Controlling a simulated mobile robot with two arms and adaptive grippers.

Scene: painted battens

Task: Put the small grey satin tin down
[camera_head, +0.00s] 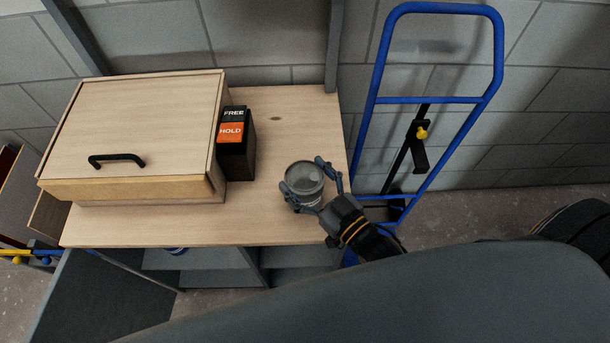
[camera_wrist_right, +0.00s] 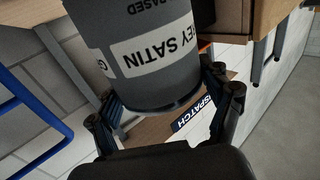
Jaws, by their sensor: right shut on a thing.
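The small grey satin tin (camera_head: 304,178) is a grey cylinder at the right end of the wooden bench top. In the right wrist view the tin (camera_wrist_right: 150,85) shows a white label with the letters "EY SATIN" in view. My right gripper (camera_head: 313,185) has its fingers on both sides of the tin and is shut on it. The gripper also shows in the right wrist view (camera_wrist_right: 165,110). I cannot tell whether the tin's base touches the bench top. My left gripper is not in view.
The bench top (camera_head: 285,120) also bears a wooden box (camera_head: 150,110) with a black handle and a black box (camera_head: 238,160) marked "FREE" and "HOLD". Bare wood lies behind and left of the tin. A blue trolley (camera_head: 435,100) stands to the right.

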